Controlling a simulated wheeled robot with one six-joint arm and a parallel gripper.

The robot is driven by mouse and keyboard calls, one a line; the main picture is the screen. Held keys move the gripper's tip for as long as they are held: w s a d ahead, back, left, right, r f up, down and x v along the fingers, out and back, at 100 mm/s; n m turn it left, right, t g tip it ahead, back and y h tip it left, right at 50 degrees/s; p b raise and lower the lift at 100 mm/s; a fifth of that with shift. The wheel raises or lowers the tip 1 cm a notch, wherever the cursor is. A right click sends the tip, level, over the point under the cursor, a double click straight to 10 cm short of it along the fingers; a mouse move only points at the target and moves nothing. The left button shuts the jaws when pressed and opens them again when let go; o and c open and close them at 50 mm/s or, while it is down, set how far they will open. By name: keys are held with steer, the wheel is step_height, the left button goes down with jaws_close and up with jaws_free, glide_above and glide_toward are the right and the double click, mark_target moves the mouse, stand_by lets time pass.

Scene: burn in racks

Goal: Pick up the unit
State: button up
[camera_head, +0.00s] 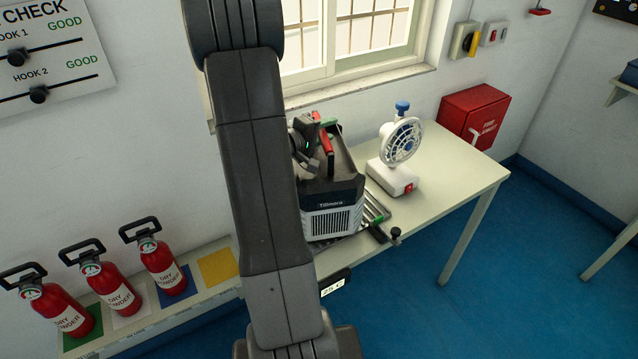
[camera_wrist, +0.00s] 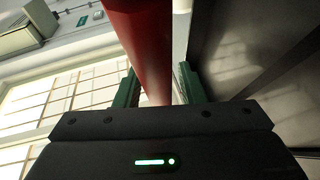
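The unit (camera_head: 333,208) is a dark grey and white box with a vented front, labelled "Tillmora", and a red handle (camera_head: 327,145) on top. It sits upright on a slatted metal stand on the table. My gripper (camera_head: 316,131) is at the handle, partly hidden by my arm. In the wrist view, the red handle (camera_wrist: 142,40) runs between the two green fingers of my gripper (camera_wrist: 158,86). A pale gap shows beside the right finger, so the fingers look open around the handle. My arm hides the unit's left side.
A white fan (camera_head: 401,140) stands just right of the unit, and a red box (camera_head: 473,115) sits at the table's far end. A black clamp knob (camera_head: 395,232) is at the front edge. Several red extinguishers (camera_head: 160,266) stand on a low shelf at left.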

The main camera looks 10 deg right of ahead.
jaws_close()
stand_by(1.1)
steer(key=shift+w+r, duration=0.1)
steer(key=shift+r, duration=0.1)
